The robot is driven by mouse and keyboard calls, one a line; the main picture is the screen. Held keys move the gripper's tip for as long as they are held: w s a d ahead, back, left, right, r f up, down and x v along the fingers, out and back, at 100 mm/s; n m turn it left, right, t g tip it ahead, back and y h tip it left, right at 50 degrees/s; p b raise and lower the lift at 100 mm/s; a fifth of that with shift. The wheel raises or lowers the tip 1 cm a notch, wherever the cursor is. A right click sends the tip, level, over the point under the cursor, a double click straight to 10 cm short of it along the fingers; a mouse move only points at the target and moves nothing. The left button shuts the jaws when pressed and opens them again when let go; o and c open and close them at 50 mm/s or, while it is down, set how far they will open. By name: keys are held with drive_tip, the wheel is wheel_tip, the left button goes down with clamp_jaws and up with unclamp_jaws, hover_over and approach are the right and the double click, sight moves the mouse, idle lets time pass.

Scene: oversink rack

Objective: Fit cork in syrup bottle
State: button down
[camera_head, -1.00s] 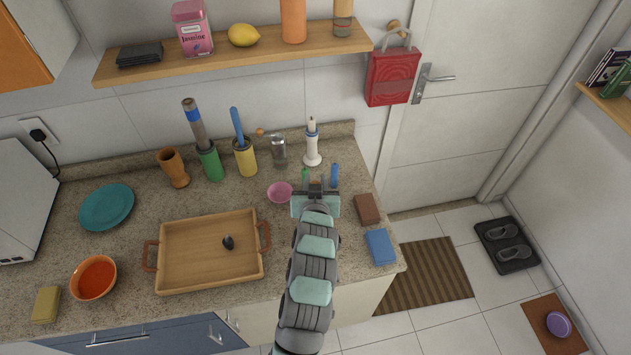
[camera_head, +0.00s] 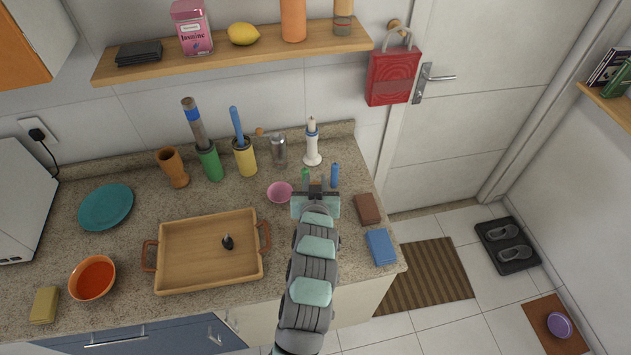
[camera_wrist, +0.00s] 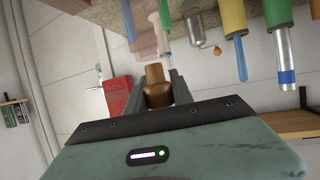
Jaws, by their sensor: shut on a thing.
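My gripper (camera_head: 316,186) is over the right part of the counter. In the wrist view, it (camera_wrist: 157,92) is shut on a brown stepped piece, which I take for the cork (camera_wrist: 156,74); its narrower end points away from the palm. In the head view, the gripper and arm hide most of the held piece. I cannot pick out the syrup bottle with certainty in either view, nor tell whether the cork touches anything.
A brown block (camera_head: 367,209) and a blue block (camera_head: 381,246) lie right. A wooden tray (camera_head: 185,278) lies left.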

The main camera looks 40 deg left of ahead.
drive_tip(key=shift+f+b, duration=0.85)
drive_tip(key=shift+f, duration=0.65)
drive_tip(key=c, duration=1)
unclamp_jaws()
drive_tip(key=shift+c, duration=0.2)
drive_tip(key=v, duration=1)
drive_tip(key=shift+s+d+r+b, duration=0.2)
drive_tip(key=shift+d+b, duration=0.05)
drive_tip(key=shift+b, duration=0.15)
